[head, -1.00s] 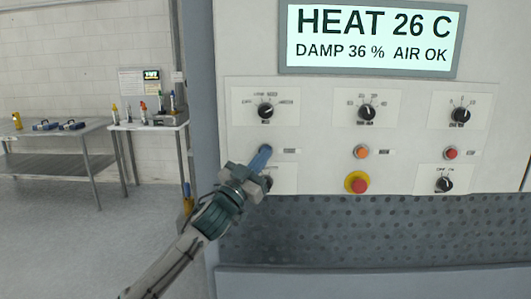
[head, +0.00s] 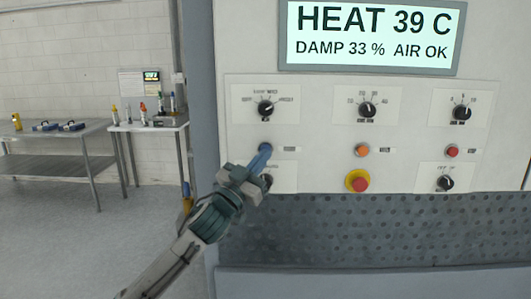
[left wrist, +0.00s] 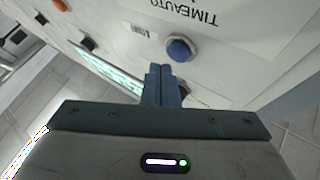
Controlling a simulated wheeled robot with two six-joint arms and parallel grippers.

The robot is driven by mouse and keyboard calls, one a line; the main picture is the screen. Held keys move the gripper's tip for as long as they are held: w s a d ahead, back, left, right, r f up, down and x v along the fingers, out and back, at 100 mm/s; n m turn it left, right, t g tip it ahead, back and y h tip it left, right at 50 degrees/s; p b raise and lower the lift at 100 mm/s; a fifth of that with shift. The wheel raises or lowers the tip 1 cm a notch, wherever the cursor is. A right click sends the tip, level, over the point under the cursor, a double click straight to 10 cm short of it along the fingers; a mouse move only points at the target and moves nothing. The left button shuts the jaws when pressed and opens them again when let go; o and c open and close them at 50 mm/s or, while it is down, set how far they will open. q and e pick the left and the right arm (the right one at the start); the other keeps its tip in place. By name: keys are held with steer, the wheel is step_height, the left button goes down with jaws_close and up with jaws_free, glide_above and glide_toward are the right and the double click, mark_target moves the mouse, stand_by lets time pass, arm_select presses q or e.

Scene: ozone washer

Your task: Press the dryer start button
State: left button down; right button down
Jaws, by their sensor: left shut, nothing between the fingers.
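A round blue push button (head: 264,147) sits at the left of the dryer's control panel, below the left dial; its small label is too blurred to read. It also shows in the left wrist view (left wrist: 180,49), just beyond my fingertips and a little to their right. My left gripper (head: 265,151) is shut and empty, its blue fingers angled up at the button and partly covering it in the head view. The fingers show in the left wrist view (left wrist: 160,71) too. They are very close to the button; I cannot tell whether they touch it. My right gripper is not in view.
The display (head: 370,36) reads HEAT 39 C, DAMP 33 %, AIR OK. An orange button (head: 361,150), a red button (head: 453,151), a red emergency-stop button (head: 358,183) and several dials share the panel. A dark perforated ledge (head: 390,228) lies below. Tables (head: 60,165) stand far left.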

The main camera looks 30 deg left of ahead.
arm_select(q)
steer(key=shift+d, duration=0.1)
steer(key=s+d+b, duration=0.1)
steer(key=s, duration=0.1)
steer(key=s+d+b, duration=0.1)
steer(key=s, duration=0.1)
steer(key=shift+s+d, duration=0.1)
steer(key=shift+d, duration=0.1)
stand_by(0.9)
